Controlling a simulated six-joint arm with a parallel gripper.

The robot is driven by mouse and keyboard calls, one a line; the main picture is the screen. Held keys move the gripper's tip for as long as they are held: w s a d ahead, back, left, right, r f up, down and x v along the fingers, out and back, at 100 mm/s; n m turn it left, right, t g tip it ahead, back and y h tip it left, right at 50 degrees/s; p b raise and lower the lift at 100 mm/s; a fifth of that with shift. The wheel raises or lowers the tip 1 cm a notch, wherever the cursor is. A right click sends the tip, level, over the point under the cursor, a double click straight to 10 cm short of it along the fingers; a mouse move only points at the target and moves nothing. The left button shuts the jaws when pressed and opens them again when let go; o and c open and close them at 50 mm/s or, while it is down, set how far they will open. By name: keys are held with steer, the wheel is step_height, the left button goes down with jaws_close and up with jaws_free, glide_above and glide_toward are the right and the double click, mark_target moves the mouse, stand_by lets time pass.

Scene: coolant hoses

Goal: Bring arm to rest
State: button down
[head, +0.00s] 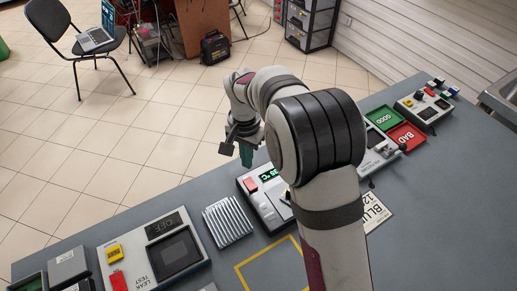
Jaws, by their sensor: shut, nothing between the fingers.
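My arm reaches from the bottom of the head view over the grey bench (215,262), and its forearm hides part of the bench behind it. My gripper (246,156) points down with teal fingers, shut and empty, above the far edge of the bench. It is near the device with a green lit display (266,177) and apart from it as far as I can tell. No hose can be clearly made out.
A silver finned block (228,222) and a leak test unit (160,255) are on the bench to the left. A yellow outlined area (243,276) is in front. Green GOOD (384,118) and red BAD (406,137) panels are right. A chair (75,35) stands on the floor beyond.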

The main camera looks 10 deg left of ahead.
steer(key=s+d+r+m+y, duration=0.1)
steer(key=s+d+r, duration=0.5)
steer(key=s+d, duration=0.15)
steer(key=s+d+r+m, duration=0.1)
steer(key=s+d+r, duration=0.4)
steer(key=s+d, duration=0.3)
steer(key=s+d+f, duration=0.1)
steer(key=s+d, duration=0.4)
steer(key=s, duration=0.5)
steer(key=shift+s+m+y, duration=0.3)
steer(key=shift+y, duration=0.1)
